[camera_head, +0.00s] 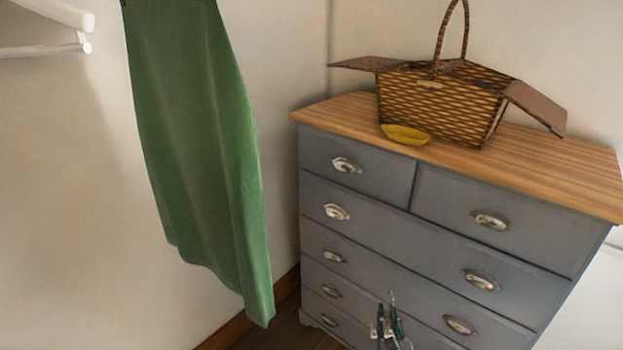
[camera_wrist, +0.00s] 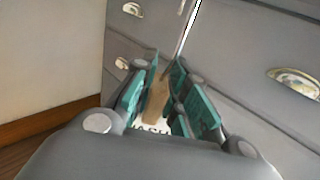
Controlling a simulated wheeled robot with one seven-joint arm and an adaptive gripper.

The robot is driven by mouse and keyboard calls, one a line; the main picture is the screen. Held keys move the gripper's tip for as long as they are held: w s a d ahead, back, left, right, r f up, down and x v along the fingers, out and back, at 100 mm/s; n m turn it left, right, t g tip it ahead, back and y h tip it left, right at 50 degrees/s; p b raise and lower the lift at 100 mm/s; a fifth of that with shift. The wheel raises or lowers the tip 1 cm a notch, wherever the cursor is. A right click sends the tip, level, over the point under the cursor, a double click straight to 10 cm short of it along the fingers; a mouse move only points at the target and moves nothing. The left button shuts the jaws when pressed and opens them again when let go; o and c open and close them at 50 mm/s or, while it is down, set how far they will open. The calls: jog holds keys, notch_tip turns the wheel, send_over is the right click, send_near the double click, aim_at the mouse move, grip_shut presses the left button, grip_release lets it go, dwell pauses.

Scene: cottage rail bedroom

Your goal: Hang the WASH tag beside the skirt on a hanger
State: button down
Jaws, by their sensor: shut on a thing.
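A long green skirt (camera_head: 200,150) hangs at the left in the head view; its top and whatever holds it are cut off by the upper edge. My gripper (camera_head: 388,322) is low in front of the dresser, at the bottom of the head view. In the wrist view my gripper (camera_wrist: 160,98) is shut on the tan WASH tag (camera_wrist: 157,97), between its teal finger pads. A thin metal hook (camera_wrist: 187,28) rises from the tag past the fingertips. The skirt is not in the wrist view.
A grey dresser (camera_head: 400,230) with a wooden top stands at the right. On it are an open wicker basket (camera_head: 435,100) and a yellow dish (camera_head: 405,134). White rod ends (camera_head: 45,49) show at the upper left. Open space lies between skirt and dresser.

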jog(key=w+a+r+n+y+p, duration=0.25)
jog(key=w+r, duration=0.55)
jog(key=r, duration=0.5)
jog(key=w+a+r+n+y+p, duration=0.1)
jog(key=w+a+r+y, duration=0.15)
jog(key=w+r, duration=0.85)
jog(key=s+a+r+n+g+y+p, duration=0.1)
jog(key=s+a+r+y, duration=0.1)
jog(key=r, duration=0.9)
jog(key=s+a+r+n+g+y+p, duration=0.1)
jog(key=s+a+r, duration=0.1)
jog(key=r, duration=0.9)
jog(key=s+a+r+n+g+y+p, duration=0.1)
jog(key=s+r, duration=0.5)
jog(key=r, duration=0.6)
jog(key=s+a+r+n+g+y+p, duration=0.1)
jog(key=s+a+r+n+g+y, duration=0.1)
jog(key=r, duration=1.1)
jog(key=s+a+r+n+g+y+p, duration=0.1)
jog(key=s+a+r, duration=0.3)
jog(key=s+r, duration=0.5)
jog(key=shift+s+a+r+n+g+y, duration=0.45)
jog(key=shift+r+y, duration=0.45)
jog(key=shift+r, duration=1.25)
jog(key=shift+w+d, duration=0.1)
jog(key=shift+d, duration=0.1)
jog(key=shift+w+a, duration=0.1)
jog(key=shift+a, duration=0.05)
